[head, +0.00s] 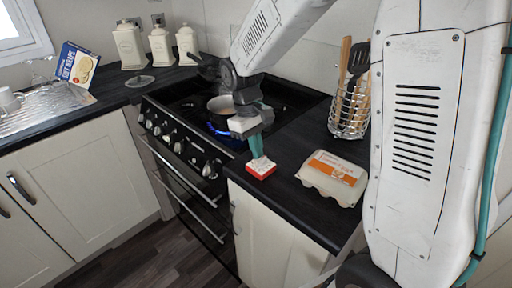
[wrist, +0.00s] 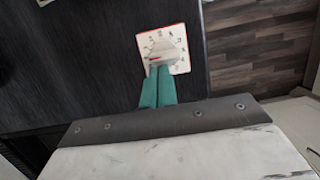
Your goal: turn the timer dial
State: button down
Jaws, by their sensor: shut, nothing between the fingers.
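The timer (head: 261,168) is a small red box with a white face near the front edge of the dark worktop. In the wrist view its square white face (wrist: 177,62) with printed marks shows from above. The pale dial (wrist: 165,52) with a red mark sits in the middle of the face. My gripper (head: 258,155) has teal fingers that are shut and point down at the timer. In the wrist view the fingertips (wrist: 158,69) are at the lower edge of the dial. I cannot tell whether they touch it.
An egg carton (head: 333,178) lies right of the timer. A wire utensil holder (head: 349,122) stands behind it. The hob, left of the timer, has a pot (head: 222,106) over a blue flame (head: 220,131). The worktop edge (wrist: 204,50) is close to the timer.

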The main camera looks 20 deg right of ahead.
jog(key=shift+s+d+m, duration=0.2)
jog(key=shift+s+m, duration=0.05)
jog(key=shift+m, duration=0.25)
jog(key=shift+s+d+m, duration=0.1)
jog(key=shift+s+m, duration=0.05)
jog(key=shift+m, duration=0.15)
jog(key=m, duration=0.1)
jog(key=m+y, duration=0.1)
jog(key=m, duration=0.1)
jog(key=shift+s+d, duration=0.1)
jog(key=shift+d, duration=0.15)
jog(key=shift+s+d, duration=0.1)
dwell(0.6)
